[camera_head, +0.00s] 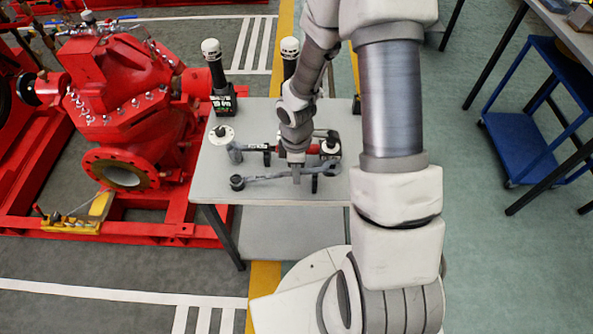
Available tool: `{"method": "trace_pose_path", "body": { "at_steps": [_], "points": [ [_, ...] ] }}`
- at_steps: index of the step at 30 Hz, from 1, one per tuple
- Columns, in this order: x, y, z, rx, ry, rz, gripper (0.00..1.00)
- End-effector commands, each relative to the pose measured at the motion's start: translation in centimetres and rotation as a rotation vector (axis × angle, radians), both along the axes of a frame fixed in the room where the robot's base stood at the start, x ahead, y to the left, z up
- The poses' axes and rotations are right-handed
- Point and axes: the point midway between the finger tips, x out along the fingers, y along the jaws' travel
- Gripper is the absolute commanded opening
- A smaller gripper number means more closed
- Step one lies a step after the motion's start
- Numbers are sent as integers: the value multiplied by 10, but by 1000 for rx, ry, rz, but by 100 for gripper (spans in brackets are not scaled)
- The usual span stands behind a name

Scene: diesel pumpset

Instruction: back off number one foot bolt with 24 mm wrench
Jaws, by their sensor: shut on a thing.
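My gripper (296,177) points down over the grey table. It is shut on a grey wrench (262,179) that lies roughly left to right near the table's front edge. The wrench's left end is by a small dark round piece (237,183). I cannot read its size, nor tell whether it still rests on its supports. The red pump (118,95) stands on a red base frame (150,229) to the left. I cannot make out the number one foot bolt at this size.
The grey table (222,177) also holds a second tool with a red part (312,149), a white-topped round piece (221,134) and black devices with white domes (212,50). A blue cart (515,145) stands at right. The green floor between is clear.

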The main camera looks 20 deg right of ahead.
Motion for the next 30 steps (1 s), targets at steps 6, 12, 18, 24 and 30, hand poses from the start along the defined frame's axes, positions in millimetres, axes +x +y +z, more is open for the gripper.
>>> {"method": "trace_pose_path", "body": {
  "at_steps": [6, 12, 18, 24, 30],
  "points": [
    [0, 0, -5, 0, -1, 0, 0],
    [0, 0, -9, 0, -1, 0, 0],
    [0, 0, -10, 0, -1, 0, 38],
    [0, 0, -10, 0, -1, 0, 55],
    [0, 0, -9, 0, 0, 0, 55]
  ]
}}
